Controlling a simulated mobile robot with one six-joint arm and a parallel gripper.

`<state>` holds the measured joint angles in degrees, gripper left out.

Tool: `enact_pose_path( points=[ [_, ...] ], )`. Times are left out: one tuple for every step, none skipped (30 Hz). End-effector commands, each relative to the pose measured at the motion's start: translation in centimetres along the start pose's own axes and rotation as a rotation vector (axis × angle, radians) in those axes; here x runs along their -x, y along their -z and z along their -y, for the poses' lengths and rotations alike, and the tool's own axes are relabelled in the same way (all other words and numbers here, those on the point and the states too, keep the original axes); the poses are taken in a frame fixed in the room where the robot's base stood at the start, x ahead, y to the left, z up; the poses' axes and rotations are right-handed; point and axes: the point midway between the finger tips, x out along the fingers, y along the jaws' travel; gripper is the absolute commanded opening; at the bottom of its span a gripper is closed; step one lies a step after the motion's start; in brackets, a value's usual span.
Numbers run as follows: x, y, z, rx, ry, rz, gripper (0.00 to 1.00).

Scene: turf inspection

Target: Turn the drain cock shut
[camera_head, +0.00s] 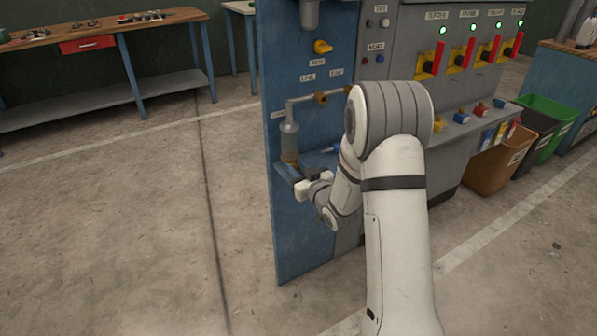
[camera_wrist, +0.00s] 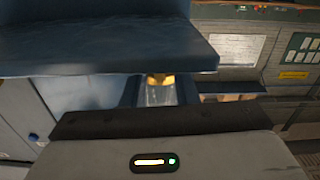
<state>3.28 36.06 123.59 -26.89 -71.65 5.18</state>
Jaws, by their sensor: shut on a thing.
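A clear cylindrical bowl (camera_head: 289,141) hangs from a pipe on the blue panel. Its lower end looks amber, just above a small blue ledge. My gripper (camera_head: 308,176) is at this ledge, close below the bowl, with dark fingers pointing to the panel. In the wrist view, my gripper's fingers (camera_wrist: 160,92) stand either side of a small grey piece with a yellow top, which I take to be the drain cock (camera_wrist: 160,79). The gripper is shut on it. A dark blue slab hides much above it. The cock's turn angle cannot be told.
The blue panel (camera_head: 300,240) carries a yellow knob (camera_head: 322,47) above and a blue-handled part (camera_head: 330,150) beside the gripper. Red and yellow switches (camera_head: 430,62) and bins (camera_head: 497,165) are at right. A workbench (camera_head: 100,30) stands back left. The left floor is clear.

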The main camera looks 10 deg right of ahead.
Motion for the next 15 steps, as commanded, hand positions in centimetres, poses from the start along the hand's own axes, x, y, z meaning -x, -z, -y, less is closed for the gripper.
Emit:
enact_pose_path(
  points=[
    [-0.01,-0.42,0.06,0.027,0.0,-0.003,0.04],
    [-0.01,-0.43,0.08,0.045,0.0,-0.004,0.04],
    [-0.01,-0.49,0.13,0.072,0.0,-0.005,0.04],
    [-0.01,-0.56,0.16,0.094,0.0,-0.004,0.04],
    [-0.01,-0.58,0.19,0.117,-0.001,-0.005,0.04],
    [-0.02,-0.63,0.24,0.151,-0.001,-0.006,0.04],
    [-0.01,-0.68,0.27,0.177,-0.001,-0.006,0.04],
    [-0.01,-0.69,0.3,0.204,-0.001,-0.006,0.04],
    [-0.01,-0.75,0.36,0.241,-0.001,-0.006,0.04],
    [-0.01,-0.74,0.39,0.27,-0.002,-0.006,0.04],
    [-0.01,-0.79,0.42,0.299,-0.002,-0.006,0.04],
    [-0.01,-0.8,0.47,0.337,-0.002,-0.006,0.04],
    [-0.01,-0.8,0.5,0.366,-0.002,-0.006,0.04],
    [-0.01,-0.86,0.53,0.393,-0.002,-0.005,0.04],
    [0.0,-0.83,0.58,0.432,-0.002,-0.006,0.04]
  ],
)
